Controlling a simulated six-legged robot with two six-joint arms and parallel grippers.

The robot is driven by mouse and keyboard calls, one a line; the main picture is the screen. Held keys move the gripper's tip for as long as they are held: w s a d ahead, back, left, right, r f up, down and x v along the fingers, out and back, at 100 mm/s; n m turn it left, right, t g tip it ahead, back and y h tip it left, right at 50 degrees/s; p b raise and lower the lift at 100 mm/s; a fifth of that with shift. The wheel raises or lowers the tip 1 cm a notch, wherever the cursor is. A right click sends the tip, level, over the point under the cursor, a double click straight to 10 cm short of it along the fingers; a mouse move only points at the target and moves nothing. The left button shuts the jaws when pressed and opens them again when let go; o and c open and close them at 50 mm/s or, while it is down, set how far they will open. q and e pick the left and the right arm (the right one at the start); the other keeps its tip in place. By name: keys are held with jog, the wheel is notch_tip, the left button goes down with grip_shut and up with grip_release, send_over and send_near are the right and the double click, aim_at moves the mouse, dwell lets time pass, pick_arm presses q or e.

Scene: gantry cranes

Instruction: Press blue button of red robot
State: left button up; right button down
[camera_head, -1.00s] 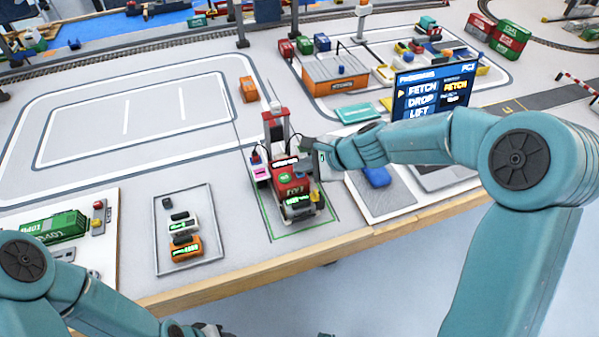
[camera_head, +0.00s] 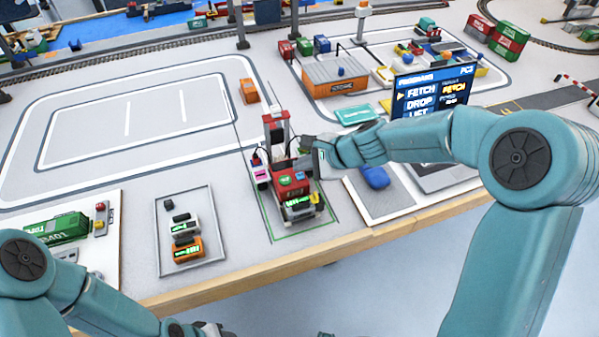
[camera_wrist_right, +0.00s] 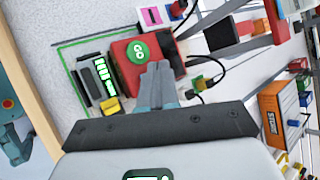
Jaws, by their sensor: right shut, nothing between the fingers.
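The red robot (camera_head: 290,186) is a small wheeled machine with a red top, standing inside a green outline near the table's front edge. Its green GO button (camera_wrist_right: 138,50) faces up and also shows in the head view (camera_head: 285,181). A small blue spot (camera_head: 299,176), which looks like the blue button, sits beside the green one. My right gripper (camera_wrist_right: 157,65) is shut and empty. Its tips are over the red top next to the green button; contact cannot be told. In the wrist view the fingers hide part of the top. My left gripper (camera_head: 212,328) shows only partly at the bottom edge.
A grey tray (camera_head: 161,240) with small devices lies left of the red robot. A screen (camera_head: 432,92) and a blue object (camera_head: 375,177) are to the right. An orange container (camera_head: 249,91) stands behind. Black cables run by the red robot. The outlined floor area at left is clear.

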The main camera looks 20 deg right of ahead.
aim_at(303, 177)
notch_tip(303, 177, up, 6)
jog(key=p, duration=0.5)
dwell(0.5)
